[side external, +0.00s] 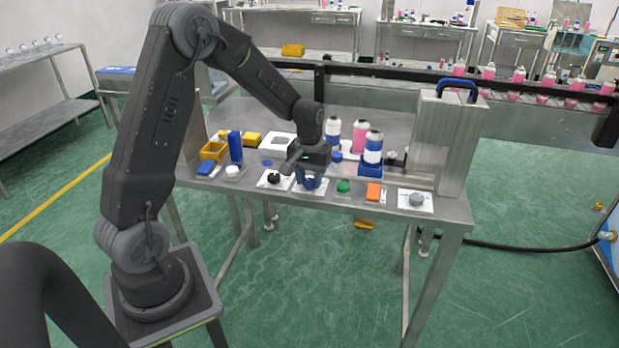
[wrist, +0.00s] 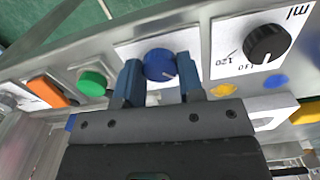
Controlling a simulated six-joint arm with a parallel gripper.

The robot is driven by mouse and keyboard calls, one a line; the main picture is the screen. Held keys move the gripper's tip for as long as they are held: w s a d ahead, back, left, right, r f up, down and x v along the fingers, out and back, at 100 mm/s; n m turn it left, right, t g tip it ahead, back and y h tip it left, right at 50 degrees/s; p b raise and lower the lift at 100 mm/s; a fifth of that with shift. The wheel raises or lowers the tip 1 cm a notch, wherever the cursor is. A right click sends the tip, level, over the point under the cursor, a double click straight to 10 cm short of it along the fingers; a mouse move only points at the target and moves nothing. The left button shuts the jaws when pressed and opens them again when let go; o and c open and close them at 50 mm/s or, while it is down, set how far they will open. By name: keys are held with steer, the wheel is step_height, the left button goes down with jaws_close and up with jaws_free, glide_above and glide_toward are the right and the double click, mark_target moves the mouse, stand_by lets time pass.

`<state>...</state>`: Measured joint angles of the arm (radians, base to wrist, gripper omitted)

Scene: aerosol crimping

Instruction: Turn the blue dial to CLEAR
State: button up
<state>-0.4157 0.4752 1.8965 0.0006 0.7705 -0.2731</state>
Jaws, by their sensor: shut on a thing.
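The blue dial (wrist: 160,64) sits on a white plate on the front of the steel table. In the wrist view it lies between the two blue-grey fingers of my gripper (wrist: 160,82). A pale pointer mark shows on the dial's lower right edge, but the plate's lettering is hidden or too small to read. In the side external view my gripper (side external: 310,182) points down at the table's front edge and is shut on the dial, mostly covering it.
A black dial (wrist: 267,44) on a marked plate is beside the blue one. A green button (wrist: 92,82) and an orange switch (wrist: 48,90) are on the other side. Blue-and-white cans (side external: 373,147) and a steel housing (side external: 447,140) stand behind. A grey dial (side external: 416,199) is at the right.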

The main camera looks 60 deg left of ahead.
mark_target(310, 181)
steer(key=o, duration=0.9)
steer(key=shift+r, duration=0.15)
step_height(310, 181, up, 14)
steer(key=shift+f, duration=0.15)
steer(key=s+d+r+m+t, duration=0.35)
steer(key=s+d+r, duration=0.25)
steer(key=s+d, duration=0.35)
steer(key=s+d+m, duration=0.1)
steer(key=s+d, duration=0.1)
steer(key=s, duration=0.1)
steer(key=s+d+f+m+t, duration=0.1)
steer(key=s+d+m, duration=0.1)
steer(key=s+d, duration=0.1)
steer(key=s+d+m+t, duration=0.1)
steer(key=s+d, duration=0.1)
steer(key=s, duration=0.2)
steer(key=shift+d+f, duration=0.35)
